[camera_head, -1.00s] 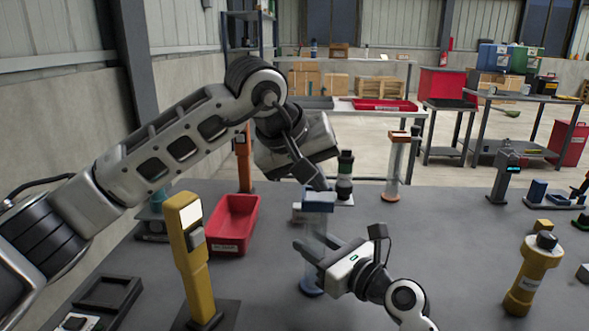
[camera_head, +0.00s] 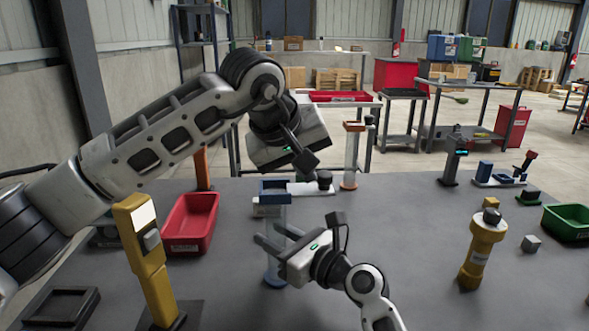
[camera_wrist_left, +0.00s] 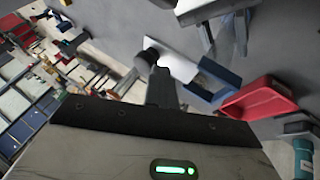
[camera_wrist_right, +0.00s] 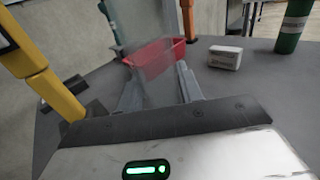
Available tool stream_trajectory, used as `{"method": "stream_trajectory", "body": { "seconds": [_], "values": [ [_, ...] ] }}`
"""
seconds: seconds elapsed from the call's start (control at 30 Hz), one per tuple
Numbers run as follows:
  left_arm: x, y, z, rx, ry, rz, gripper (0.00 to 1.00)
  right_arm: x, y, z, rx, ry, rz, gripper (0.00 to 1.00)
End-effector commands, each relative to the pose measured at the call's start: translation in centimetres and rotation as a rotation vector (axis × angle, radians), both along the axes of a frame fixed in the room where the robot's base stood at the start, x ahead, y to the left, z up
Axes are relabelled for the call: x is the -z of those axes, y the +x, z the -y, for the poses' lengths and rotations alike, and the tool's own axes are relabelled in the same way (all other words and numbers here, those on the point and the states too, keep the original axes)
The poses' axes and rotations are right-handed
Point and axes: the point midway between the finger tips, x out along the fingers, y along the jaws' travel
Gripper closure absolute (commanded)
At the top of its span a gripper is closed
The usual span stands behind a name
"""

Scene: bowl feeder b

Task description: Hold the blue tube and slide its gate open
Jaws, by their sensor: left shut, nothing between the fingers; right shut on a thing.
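The blue tube (camera_head: 275,228) stands upright, clear-walled, with a blue collar (camera_head: 275,187) and blue foot. My right gripper (camera_head: 270,239) is shut on its clear body; the right wrist view shows a finger on each side of the tube (camera_wrist_right: 155,65). The gate is a pale plate (camera_head: 304,188) with a black knob (camera_head: 324,179). It sticks out to the right of the collar, whose top looks open. The left wrist view shows the plate (camera_wrist_left: 172,60) beside the collar (camera_wrist_left: 215,80). My left gripper (camera_head: 306,160) is shut and empty just above the plate, near the knob; contact is unclear.
A red bin (camera_head: 190,222) and a yellow post (camera_head: 146,260) stand left. A white labelled box (camera_wrist_right: 225,57) lies behind the tube. An orange-topped tube (camera_head: 351,155) stands farther back. A yellow tube (camera_head: 483,250) and a green bin (camera_head: 570,222) are right. The table between is clear.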

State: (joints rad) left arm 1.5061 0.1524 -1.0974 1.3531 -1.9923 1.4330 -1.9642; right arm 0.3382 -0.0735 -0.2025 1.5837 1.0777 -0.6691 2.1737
Motion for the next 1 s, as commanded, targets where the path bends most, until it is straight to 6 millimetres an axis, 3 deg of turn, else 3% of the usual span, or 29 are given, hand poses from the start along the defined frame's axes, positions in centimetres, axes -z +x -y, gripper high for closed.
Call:
{"method": "stream_trajectory", "body": {
  "seconds": [0.27,0.37,0.53,0.8,1.0],
  "values": [
    [0.0,-0.2,0.0,0.007,-0.005,0.001,1.00,0.1,-0.2,-0.4,-0.009,-0.008,0.002,1.00],
    [-0.1,-0.3,-1.0,0.005,-0.004,0.002,1.00,0.1,-0.2,-0.4,-0.009,-0.007,0.001,1.00],
    [-0.5,-0.8,-4.5,-0.001,-0.001,0.003,1.00,0.1,-0.1,-0.3,-0.007,-0.005,0.001,1.00],
    [-5.8,-3.6,-6.5,0.001,-0.001,0.006,1.00,0.1,-0.1,-0.2,-0.005,-0.004,0.000,1.00],
    [-7.9,-4.8,-7.5,0.001,-0.001,0.003,1.00,0.1,-0.1,-0.2,-0.004,-0.004,0.000,1.00]
  ]
}}
